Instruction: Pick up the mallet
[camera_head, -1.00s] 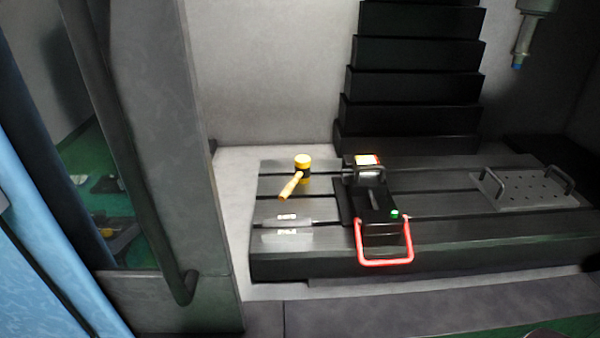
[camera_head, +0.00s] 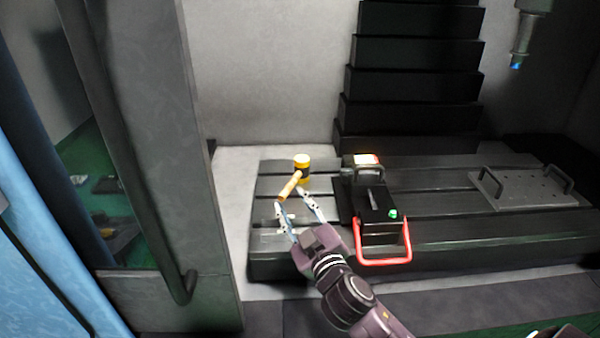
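The mallet (camera_head: 302,164) is on the dark slotted machine table (camera_head: 440,243), at its left part. It has a yellow and black head, and its yellow-orange handle points down and to the left. My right gripper (camera_head: 297,199) reaches in from the bottom with its two fingers spread apart. The fingertips are near the mallet's handle, one on each side of it in the picture. I cannot tell whether they touch it. My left gripper is not in view.
A black vise-like device with a red handle (camera_head: 384,262) stands just right of the mallet. A grey perforated plate (camera_head: 525,189) with two handles lies further right. A grey pillar (camera_head: 150,140) stands at the left. A spindle (camera_head: 524,40) hangs at upper right.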

